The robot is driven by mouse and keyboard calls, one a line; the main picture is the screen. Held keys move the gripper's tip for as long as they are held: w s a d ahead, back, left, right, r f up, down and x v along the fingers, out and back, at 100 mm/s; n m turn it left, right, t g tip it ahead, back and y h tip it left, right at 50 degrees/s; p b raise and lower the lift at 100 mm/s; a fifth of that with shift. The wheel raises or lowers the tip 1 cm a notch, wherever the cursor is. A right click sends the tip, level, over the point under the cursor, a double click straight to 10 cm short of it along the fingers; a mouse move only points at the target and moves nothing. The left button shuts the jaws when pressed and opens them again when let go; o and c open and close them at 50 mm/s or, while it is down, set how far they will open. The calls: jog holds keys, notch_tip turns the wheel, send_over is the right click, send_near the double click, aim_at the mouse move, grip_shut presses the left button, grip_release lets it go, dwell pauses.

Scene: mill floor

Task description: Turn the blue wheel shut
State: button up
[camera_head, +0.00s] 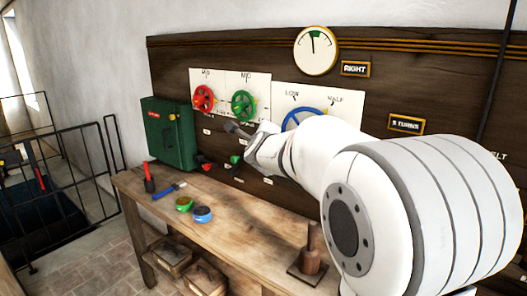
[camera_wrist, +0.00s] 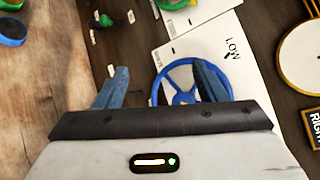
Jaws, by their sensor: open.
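The blue wheel (camera_head: 302,116) is mounted on a white plate on the dark wooden wall board. In the head view my arm hides its lower part. In the wrist view the blue wheel (camera_wrist: 155,91) shows as a ring with spokes and a hub. My gripper (camera_head: 234,130) is open and empty, to the left of the wheel in the head view. In the wrist view my gripper (camera_wrist: 160,68) has its right finger across the wheel's right part and its left finger outside the rim. I cannot tell whether a finger touches it.
A red wheel (camera_head: 203,98) and a green wheel (camera_head: 243,104) are on the board to the left. A green box (camera_head: 168,133) hangs beyond them. The wooden bench (camera_head: 240,225) below carries tools, small round tins and a brown post. A round gauge (camera_head: 315,51) is above.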

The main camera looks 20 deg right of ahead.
jog(key=w+d+f+m+g+h, duration=0.1)
jog(key=w+d+f+m+h, duration=0.1)
jog(key=d+m, duration=0.4)
jog(key=w+d+f+m+g+h+b, duration=0.1)
jog(key=w+d+f+m+g+h, duration=0.1)
jog(key=w+d+m+h, duration=0.3)
jog(key=w+d+f+m+g+h, duration=0.1)
jog(key=w+d+f+m+h, duration=0.1)
jog(key=d+m, duration=0.5)
jog(key=shift+w+d+m+g+h, duration=0.2)
jog(key=shift+w+m+h, duration=0.3)
jog(key=shift+m, duration=0.35)
jog(key=shift+w+d+m+g+h, duration=0.1)
jog(key=shift+w+d+m+h, duration=0.2)
jog(key=shift+m+h, duration=0.45)
jog(key=shift+a, duration=0.15)
jog(key=shift+c, duration=0.4)
jog(key=c, duration=0.9)
jog(key=shift+a, duration=0.1)
